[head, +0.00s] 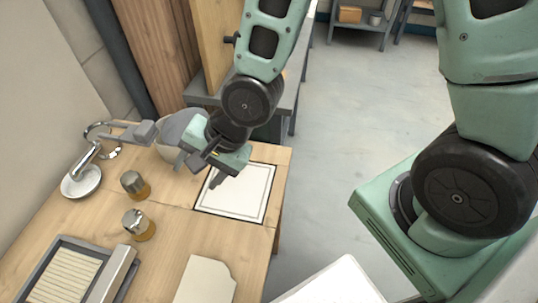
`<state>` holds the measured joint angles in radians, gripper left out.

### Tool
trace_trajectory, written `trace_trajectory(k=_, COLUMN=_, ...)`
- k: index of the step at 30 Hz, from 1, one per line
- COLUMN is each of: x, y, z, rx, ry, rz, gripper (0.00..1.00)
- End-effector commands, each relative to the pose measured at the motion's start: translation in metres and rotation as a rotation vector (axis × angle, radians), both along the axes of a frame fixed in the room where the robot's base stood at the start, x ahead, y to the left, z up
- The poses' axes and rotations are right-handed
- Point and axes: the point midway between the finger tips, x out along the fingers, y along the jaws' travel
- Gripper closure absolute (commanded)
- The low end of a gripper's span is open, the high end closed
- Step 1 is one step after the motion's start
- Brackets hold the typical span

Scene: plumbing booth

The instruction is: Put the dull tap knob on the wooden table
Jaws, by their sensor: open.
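Two tap knobs with metal caps and brass-coloured lower parts stand upright on the wooden table (75,221). The farther knob (134,183) looks greyer and duller. The nearer knob (138,224) looks shinier, with bright reflections. My gripper (205,170) is open, with nothing visible between its fingers. It is to the right of both knobs, over the table near the left edge of a white square panel (238,192). Its height above the table is hard to judge.
A chrome tap on a round white base (82,182) stands at the left. A rounded grey-white object (180,128) is behind my gripper. A grey-framed slatted tray (62,275) and a pale flat plate (206,281) lie at the front. Bare wood surrounds the knobs.

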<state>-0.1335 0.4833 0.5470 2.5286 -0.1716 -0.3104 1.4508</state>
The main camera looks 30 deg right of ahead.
Motion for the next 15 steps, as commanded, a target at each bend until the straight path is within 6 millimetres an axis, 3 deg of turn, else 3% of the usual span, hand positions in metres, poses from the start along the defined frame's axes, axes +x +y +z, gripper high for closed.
trace_trajectory(k=7, x=-0.043, y=-0.047, z=0.049, rx=-0.414, ry=-0.175, rz=0.636, gripper=0.41)
trace_trajectory(k=15, x=-0.1, y=-0.081, z=0.096, rx=-0.559, ry=-0.191, rz=1.19, gripper=0.41)
